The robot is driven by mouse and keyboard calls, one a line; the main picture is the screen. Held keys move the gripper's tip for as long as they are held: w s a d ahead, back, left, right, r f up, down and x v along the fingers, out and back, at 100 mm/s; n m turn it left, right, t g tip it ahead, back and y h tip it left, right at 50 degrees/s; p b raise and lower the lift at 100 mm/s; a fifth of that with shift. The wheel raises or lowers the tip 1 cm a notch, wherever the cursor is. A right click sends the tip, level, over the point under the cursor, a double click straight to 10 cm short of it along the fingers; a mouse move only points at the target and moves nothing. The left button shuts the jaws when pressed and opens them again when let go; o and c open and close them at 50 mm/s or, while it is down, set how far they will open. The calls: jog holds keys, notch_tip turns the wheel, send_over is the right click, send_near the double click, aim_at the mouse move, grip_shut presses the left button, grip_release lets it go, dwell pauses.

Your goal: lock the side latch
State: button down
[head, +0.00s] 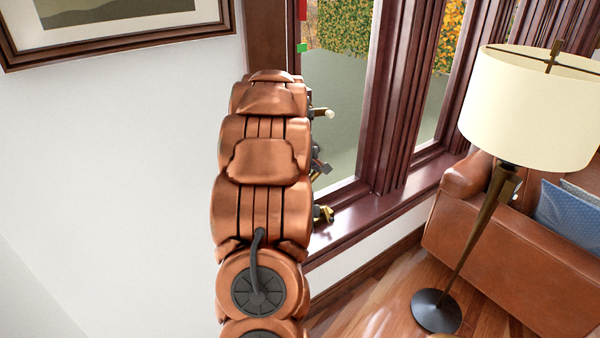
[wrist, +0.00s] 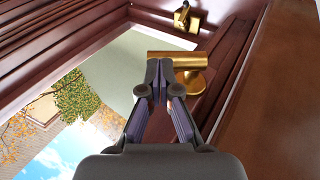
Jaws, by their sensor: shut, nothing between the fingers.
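In the wrist view a brass latch (wrist: 180,59) with a thick horizontal bar and a round base sits on the dark red-brown window frame. My gripper (wrist: 159,78) is shut and empty, its two fingertips together in front of the left-middle part of the bar. The fingertips cover part of the bar, and I cannot tell whether they touch it. In the head view my arm hides most of the gripper and latch area. A brass piece (head: 323,214) shows beside my arm low on the window; I cannot tell which fitting it is.
A second brass fitting (wrist: 183,17) is on the frame at the top of the wrist view. Small red and green marks (head: 299,48) show on the window's left side. A floor lamp (head: 530,105) and leather sofa (head: 510,270) stand right; a framed picture (head: 115,38) hangs left.

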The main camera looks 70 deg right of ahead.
jog(key=shift+s+d+f, duration=0.15)
jog(key=shift+s+d, duration=0.15)
jog(key=shift+d, duration=0.05)
jog(key=shift+s+d+f+t+y, duration=0.1)
jog(key=shift+d+f+t+y, duration=0.1)
jog(key=shift+t+y, duration=0.2)
jog(key=shift+s+d+b, duration=0.1)
jog(key=shift+d+b, duration=0.05)
jog(key=shift+b, duration=0.25)
jog(key=shift+s+d+f+b, duration=0.25)
jog(key=shift+d+f+b, duration=0.15)
jog(key=shift+b, duration=0.45)
dwell(0.3)
jog(key=shift+a+r, duration=0.1)
jog(key=v, duration=1.1)
jog(key=shift+r, duration=0.5)
